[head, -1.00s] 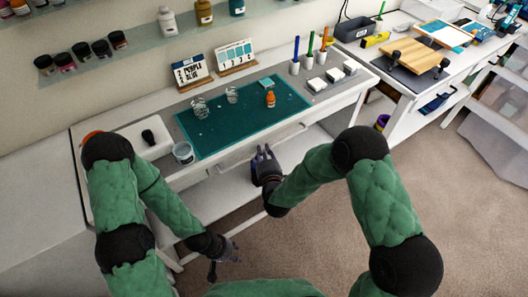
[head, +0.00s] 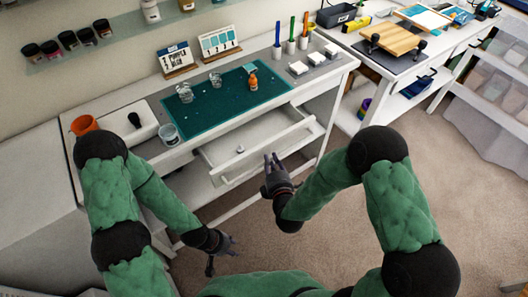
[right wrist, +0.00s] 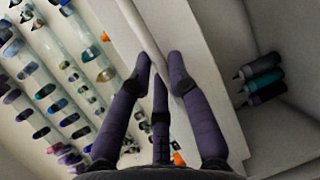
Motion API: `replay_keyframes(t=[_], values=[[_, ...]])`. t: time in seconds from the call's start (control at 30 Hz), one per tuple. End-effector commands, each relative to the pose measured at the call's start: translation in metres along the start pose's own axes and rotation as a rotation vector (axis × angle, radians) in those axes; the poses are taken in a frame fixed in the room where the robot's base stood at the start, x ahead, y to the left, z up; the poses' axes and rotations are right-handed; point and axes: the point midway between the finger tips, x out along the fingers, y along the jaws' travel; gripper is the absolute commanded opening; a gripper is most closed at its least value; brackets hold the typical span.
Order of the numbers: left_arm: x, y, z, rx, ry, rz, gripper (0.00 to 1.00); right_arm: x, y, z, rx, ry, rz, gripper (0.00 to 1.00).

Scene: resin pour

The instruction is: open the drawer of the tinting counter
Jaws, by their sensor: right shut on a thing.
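The white tinting counter (head: 332,70) stands across the head view with its drawer (head: 301,141) pulled well out toward me. The drawer's inside shows, with one small pale item (head: 240,149) in it. My right gripper (head: 271,160) is at the middle of the drawer front. In the right wrist view its fingers (right wrist: 160,60) are closed on a thin white edge (right wrist: 149,35), which is the drawer front. Whether they hold a handle there is hidden. My left gripper (head: 222,256) is open and empty, low in front of the counter, apart from the drawer.
On the counter top are a green mat (head: 220,118), clear cups (head: 184,93), an orange bottle (head: 253,82), a glass beaker (head: 168,134) and an orange cup (head: 84,125). A second white bench stands at the right. Carpeted floor (head: 330,215) is free in front.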

Motion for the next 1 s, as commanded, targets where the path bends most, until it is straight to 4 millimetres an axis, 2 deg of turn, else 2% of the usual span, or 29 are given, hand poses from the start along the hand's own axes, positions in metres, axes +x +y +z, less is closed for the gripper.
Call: replay_keyframes(t=[0.1,0.3,0.73,0.77,0.8,0.83,1.0], values=[[0.001,0.000,0.000,0.000,0.000,0.000,0.40,-0.016,-0.005,0.006,0.001,0.001,-0.004,0.00],[0.001,0.000,0.000,0.000,0.000,0.000,0.40,-0.029,-0.008,0.011,0.000,0.002,-0.004,0.00],[0.001,0.000,0.000,0.000,0.000,0.000,0.40,-0.032,-0.008,0.012,0.000,0.003,-0.003,0.00],[0.001,0.000,0.000,0.000,0.000,0.000,0.40,-0.032,-0.008,0.012,0.000,0.003,-0.003,0.27],[0.001,0.000,0.000,0.000,-0.001,0.000,0.40,-0.032,-0.008,0.012,0.000,0.003,-0.003,0.38],[0.001,0.000,0.000,0.000,-0.001,0.000,0.40,-0.032,-0.008,0.012,0.000,0.002,-0.003,0.44],[0.001,0.000,0.000,0.000,0.000,0.000,0.40,-0.032,-0.008,0.012,0.000,0.001,-0.002,0.44]])
